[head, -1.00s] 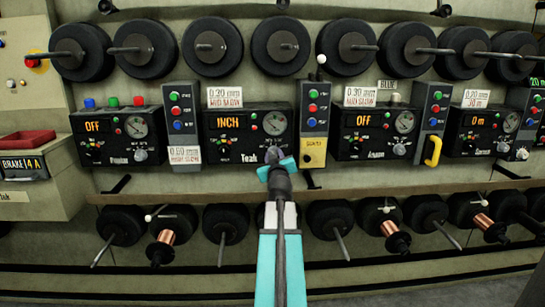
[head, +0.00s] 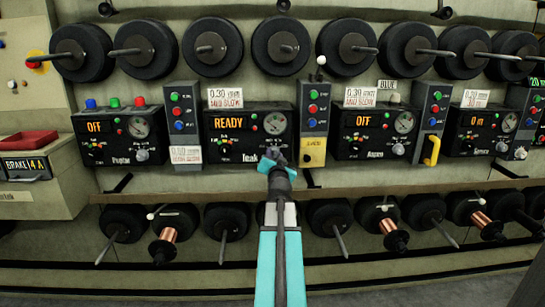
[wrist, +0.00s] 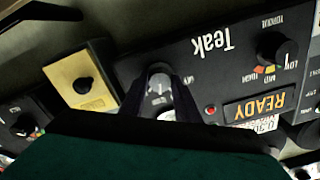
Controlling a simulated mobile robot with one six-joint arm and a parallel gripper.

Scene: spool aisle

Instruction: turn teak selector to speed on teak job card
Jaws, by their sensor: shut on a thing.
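The Teak panel (head: 240,145) is a black unit with a gauge and a display (head: 230,123) reading READY. The display also shows, upside down, in the wrist view (wrist: 259,106). My gripper (head: 277,158) is at the panel's lower right. In the wrist view my gripper (wrist: 160,100) is shut on the selector knob (wrist: 160,84), one finger on each side. The knob shows a pale pointer mark; its scale is mostly hidden by my fingers. A white card (head: 225,98) above the Teak panel appears to read 0.30 and a speed line, possibly MED SLOW; the print is small.
A black torque knob (wrist: 278,48) sits beside the display. A yellow box (wrist: 82,82) with a black knob stands beside the panel. The Aspen panel (head: 375,145) is to the right. Black spools on rods line the wall above and below.

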